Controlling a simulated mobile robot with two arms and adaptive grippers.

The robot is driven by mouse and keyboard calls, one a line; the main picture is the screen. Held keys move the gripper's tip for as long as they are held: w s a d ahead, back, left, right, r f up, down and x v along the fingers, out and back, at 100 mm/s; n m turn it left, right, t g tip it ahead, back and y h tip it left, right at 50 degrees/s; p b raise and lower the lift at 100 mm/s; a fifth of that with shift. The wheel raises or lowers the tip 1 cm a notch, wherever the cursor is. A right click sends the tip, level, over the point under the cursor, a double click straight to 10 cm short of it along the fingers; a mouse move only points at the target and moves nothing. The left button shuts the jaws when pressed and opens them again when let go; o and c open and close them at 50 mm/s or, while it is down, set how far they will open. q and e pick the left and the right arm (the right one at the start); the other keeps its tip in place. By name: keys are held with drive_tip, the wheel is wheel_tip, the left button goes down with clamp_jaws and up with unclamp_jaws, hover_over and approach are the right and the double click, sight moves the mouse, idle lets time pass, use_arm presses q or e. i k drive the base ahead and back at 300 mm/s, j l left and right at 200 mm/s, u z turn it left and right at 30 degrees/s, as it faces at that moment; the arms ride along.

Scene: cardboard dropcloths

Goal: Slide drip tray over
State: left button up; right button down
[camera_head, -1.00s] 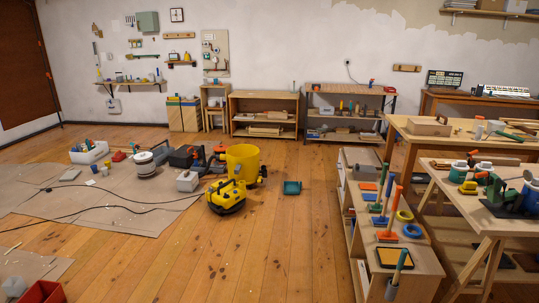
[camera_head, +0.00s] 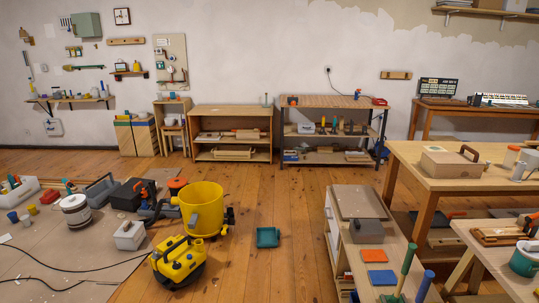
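A small teal tray (camera_head: 268,237), which may be the drip tray, lies on the wooden floor near the middle of the view. It sits to the right of the yellow bucket (camera_head: 203,208) and apart from it. Neither of my grippers shows in the head view, so nothing is seen in contact with the tray.
A yellow vacuum-like machine (camera_head: 178,262) stands on the left beside the cardboard dropcloth (camera_head: 70,262), which holds tools and dark cables. A low shelf unit (camera_head: 378,235) and workbenches (camera_head: 445,180) fill the right. The floor around the tray is clear.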

sight(267, 237)
drive_tip(key=i, duration=2.6)
